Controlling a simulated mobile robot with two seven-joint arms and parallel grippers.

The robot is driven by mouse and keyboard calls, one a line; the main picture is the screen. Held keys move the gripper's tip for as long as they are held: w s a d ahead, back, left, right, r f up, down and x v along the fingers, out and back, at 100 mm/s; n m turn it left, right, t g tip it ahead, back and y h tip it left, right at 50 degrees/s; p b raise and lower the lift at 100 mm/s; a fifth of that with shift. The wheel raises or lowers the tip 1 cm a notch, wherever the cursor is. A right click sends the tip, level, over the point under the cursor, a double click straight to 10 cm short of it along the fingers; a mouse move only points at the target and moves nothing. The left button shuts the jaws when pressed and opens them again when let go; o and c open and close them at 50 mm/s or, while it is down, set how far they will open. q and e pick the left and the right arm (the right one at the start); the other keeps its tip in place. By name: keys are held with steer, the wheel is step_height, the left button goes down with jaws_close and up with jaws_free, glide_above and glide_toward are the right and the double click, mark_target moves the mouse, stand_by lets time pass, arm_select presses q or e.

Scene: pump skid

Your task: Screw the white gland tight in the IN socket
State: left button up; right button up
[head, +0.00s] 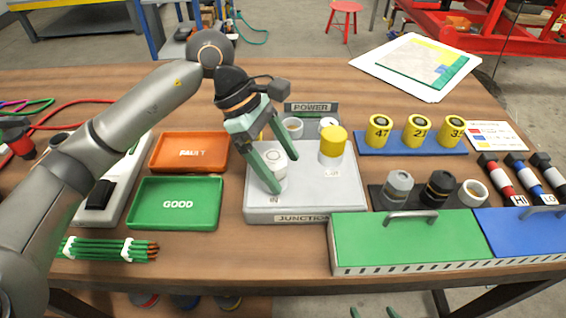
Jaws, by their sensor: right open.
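One finger is in front and to the left, the other behind and to the right.
A yellow-topped gland (333,143) stands close right on the box. Spare glands fill a dark holder (376,197). Green (400,242) and blue (520,234) lidded boxes stand at the front right. FAULT (190,168) and GOOD (150,218) trays lie left.

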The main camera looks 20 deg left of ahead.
arm_select(q)
steer(key=shift+o, duration=0.5)
steer(key=shift+a+f, duration=0.1)
steer(key=shift+a, duration=0.05)
steer(key=p+v, duration=0.1)
steer(key=v, duration=1.1)
steer(key=shift+r, duration=0.25)
steer(key=shift+s, duration=0.1)
